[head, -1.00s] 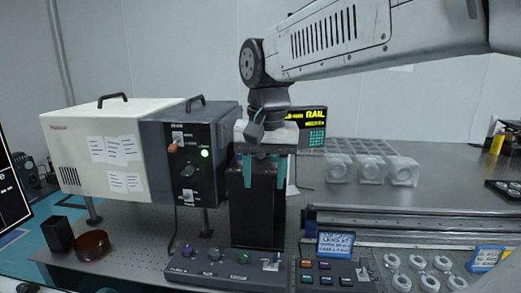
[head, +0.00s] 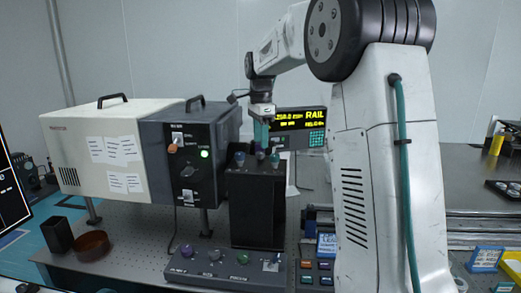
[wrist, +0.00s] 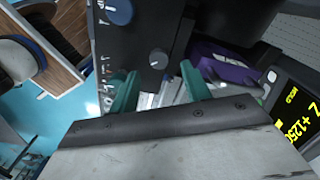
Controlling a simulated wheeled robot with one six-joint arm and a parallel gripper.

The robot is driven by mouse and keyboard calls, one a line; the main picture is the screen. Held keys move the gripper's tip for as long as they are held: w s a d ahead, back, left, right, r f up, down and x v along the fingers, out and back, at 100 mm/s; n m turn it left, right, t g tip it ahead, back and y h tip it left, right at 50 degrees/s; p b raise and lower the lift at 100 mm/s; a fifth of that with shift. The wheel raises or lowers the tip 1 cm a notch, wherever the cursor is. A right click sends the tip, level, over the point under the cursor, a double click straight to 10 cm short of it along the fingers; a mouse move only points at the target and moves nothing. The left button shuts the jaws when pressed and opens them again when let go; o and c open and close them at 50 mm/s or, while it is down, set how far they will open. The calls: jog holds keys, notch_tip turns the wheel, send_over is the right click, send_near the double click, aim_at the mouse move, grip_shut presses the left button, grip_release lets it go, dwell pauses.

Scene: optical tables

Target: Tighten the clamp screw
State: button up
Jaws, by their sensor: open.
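My gripper (head: 263,143) is over the top of the black box (head: 257,210) on the bench, its teal fingers pointing down. In the wrist view its two teal fingers (wrist: 158,82) are spread apart, with nothing seen held between them. A small grey knob (wrist: 158,57) on a dark panel shows just beyond and between the fingertips. A blue knob (wrist: 118,10) lies farther up the panel; a blue knob (head: 239,158) also shows on the box top in the head view. I cannot tell which of these is the clamp screw.
The cream and grey instrument housing (head: 120,148) stands left of the black box. A control panel with coloured knobs (head: 225,268) lies in front. The RAIL display (head: 300,120) stands behind. My own arm hides much of the right side.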

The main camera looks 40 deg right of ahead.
aim_at(260, 152)
jog(key=shift+f, duration=2.1)
jog(key=c, duration=1)
